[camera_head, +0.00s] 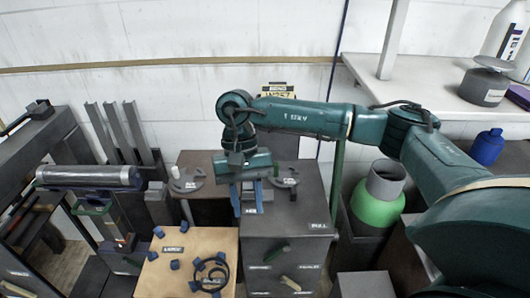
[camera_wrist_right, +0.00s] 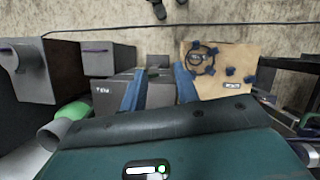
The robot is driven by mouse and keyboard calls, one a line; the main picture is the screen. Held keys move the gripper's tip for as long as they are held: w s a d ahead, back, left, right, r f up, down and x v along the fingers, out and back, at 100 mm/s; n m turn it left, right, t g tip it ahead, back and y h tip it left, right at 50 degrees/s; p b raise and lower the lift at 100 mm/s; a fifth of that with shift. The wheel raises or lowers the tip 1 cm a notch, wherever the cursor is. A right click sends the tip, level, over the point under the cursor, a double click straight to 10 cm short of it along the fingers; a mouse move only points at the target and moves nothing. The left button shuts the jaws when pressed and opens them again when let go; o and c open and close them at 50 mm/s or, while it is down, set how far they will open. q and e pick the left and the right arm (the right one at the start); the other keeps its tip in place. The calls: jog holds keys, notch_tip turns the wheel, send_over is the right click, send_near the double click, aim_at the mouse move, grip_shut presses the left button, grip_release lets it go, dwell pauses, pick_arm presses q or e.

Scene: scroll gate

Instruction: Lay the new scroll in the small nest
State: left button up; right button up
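A silvery cylinder with dark ends (camera_head: 88,177), which looks like the scroll, lies level at the left in the head view. I cannot tell if it is the new one. A tan board (camera_head: 205,240) at the front carries several blue blocks and a dark ring (camera_head: 215,270); it also shows in the wrist view (camera_wrist_right: 222,62). Its label is too small to read, so I cannot tell which thing is the small nest. My right gripper (camera_head: 246,200) points down over the grey cabinet (camera_head: 310,215). Its blue fingers (camera_wrist_right: 158,88) are apart with nothing held between them. My left gripper is not seen.
Grey pieces with round bases stand on the surfaces left (camera_head: 187,181) and right (camera_head: 285,178) of my right gripper. A green container (camera_head: 380,205) and a blue bottle (camera_head: 487,147) are at the right. Upright grey posts (camera_head: 122,135) stand behind the cylinder.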

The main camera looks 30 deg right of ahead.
jog(key=w+d+m+t+y, duration=0.2)
jog(key=w+d+m+t, duration=0.3)
jog(key=w+d+m, duration=0.5)
jog(key=shift+w+r+m+y, duration=0.4)
jog(key=shift+r+m, duration=0.05)
jog(key=shift+m, duration=3.65)
